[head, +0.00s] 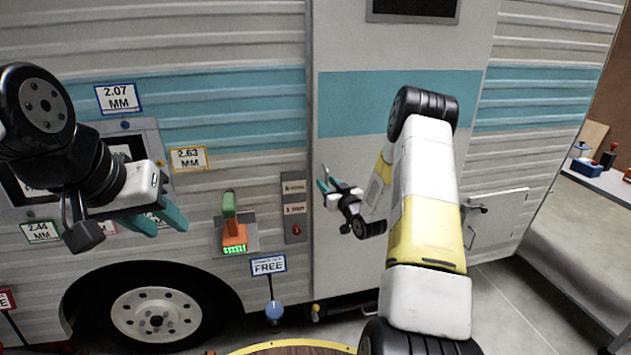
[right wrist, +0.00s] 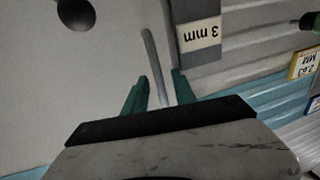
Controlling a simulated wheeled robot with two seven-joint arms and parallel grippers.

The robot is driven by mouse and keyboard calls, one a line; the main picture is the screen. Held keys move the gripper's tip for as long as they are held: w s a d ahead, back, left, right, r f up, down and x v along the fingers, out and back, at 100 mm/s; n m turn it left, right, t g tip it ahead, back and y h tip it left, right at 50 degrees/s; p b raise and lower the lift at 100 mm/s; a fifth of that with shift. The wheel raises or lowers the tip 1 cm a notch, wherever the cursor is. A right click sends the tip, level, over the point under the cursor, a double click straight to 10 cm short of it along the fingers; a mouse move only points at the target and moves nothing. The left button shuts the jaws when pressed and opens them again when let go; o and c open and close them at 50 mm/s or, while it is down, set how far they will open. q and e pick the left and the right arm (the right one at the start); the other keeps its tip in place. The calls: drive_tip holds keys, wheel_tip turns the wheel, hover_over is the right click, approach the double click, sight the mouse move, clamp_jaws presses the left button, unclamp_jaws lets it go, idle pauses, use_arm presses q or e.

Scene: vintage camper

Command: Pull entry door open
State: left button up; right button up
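The entry door (head: 350,100) is the smooth light panel with a teal band in the middle of the camper's side in the head view. It looks shut, flush with the wall. My right gripper (head: 322,178) is at the door's left edge. In the right wrist view the fingers of my right gripper (right wrist: 161,88) are apart, with a thin grey bar (right wrist: 154,62), seemingly the door handle, between them; I see gaps beside it. My left gripper (head: 166,220) is off to the left, in front of the camper wall, its teal fingers apart and empty.
A control panel (head: 294,208) with a red button is left of the door. An orange device with a green handle (head: 233,230) is mounted beside it. A FREE sign (head: 268,265) stands below. A workbench (head: 606,180) is at the far right. Floor at the lower right is clear.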

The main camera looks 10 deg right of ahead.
drive_tip(key=shift+w+a, duration=0.1)
drive_tip(key=shift+w, duration=0.15)
drive_tip(key=shift+c, duration=0.4)
clamp_jaws()
idle(0.9)
